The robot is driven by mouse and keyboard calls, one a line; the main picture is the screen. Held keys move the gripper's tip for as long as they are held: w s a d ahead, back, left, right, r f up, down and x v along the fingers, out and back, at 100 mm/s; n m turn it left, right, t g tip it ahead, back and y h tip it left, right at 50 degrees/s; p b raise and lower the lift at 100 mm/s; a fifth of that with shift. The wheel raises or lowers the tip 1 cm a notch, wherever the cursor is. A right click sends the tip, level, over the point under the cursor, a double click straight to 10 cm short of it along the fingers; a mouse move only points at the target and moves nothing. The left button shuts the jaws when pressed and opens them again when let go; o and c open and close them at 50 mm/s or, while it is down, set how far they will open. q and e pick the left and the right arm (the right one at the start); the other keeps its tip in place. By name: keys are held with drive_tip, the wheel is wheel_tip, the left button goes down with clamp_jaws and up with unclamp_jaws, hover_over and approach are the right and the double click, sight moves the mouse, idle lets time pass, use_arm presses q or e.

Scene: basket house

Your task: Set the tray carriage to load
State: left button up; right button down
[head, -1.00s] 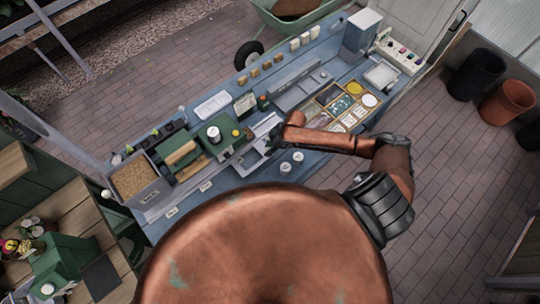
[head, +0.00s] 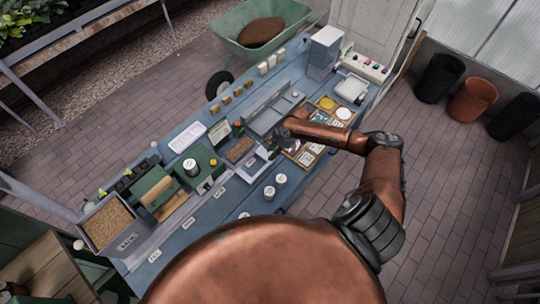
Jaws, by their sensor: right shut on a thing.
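The tray carriage (head: 256,168) is a pale, small plate on the rail along the front of the blue bench, right of the green press (head: 208,165). My right gripper (head: 273,152) reaches in from the right and is at the carriage's right end, shut on it. The fingertips are small and dark, and my forearm partly covers them, so the exact grip is hidden. My left gripper is out of view.
A bin of brown grain-like material (head: 108,224) stands at the bench's left end. Two white-topped jars (head: 280,180) stand near the front edge. A white tray (head: 187,137) and a grey trough (head: 270,112) sit behind. Pots (head: 473,100) stand on the paving at right.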

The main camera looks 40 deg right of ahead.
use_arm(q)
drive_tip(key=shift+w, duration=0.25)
use_arm(e)
drive_tip(key=shift+w+d, duration=0.1)
drive_tip(key=shift+d, duration=0.2)
drive_tip(key=c, duration=1.6)
unclamp_jaws()
drive_tip(key=shift+r, duration=0.1)
drive_tip(key=v, duration=1.1)
drive_tip(key=shift+d+r, duration=0.1)
drive_tip(key=shift+r, duration=0.3)
